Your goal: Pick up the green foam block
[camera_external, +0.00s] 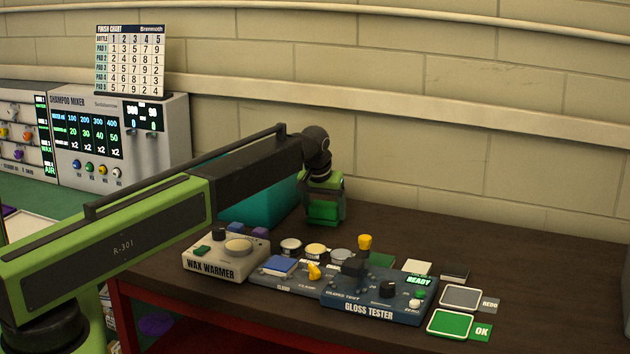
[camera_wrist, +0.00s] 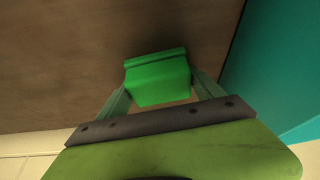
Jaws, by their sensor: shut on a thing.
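The green foam block (camera_wrist: 158,80) is between the two fingers of my gripper (camera_wrist: 162,92) in the wrist view, with brown tabletop behind it. In the external view the green foam block (camera_external: 323,212) shows below my gripper (camera_external: 325,198), at the back of the dark table, just right of a teal box. My gripper is shut on the block. I cannot tell whether the block touches the tabletop or hangs just above it.
The teal box (camera_external: 262,198) stands close left of my gripper, partly behind my arm. The wax warmer (camera_external: 226,258), small jars and the gloss tester (camera_external: 375,298) stand in front. The dark tabletop (camera_external: 530,255) at the right is clear. A block wall runs behind.

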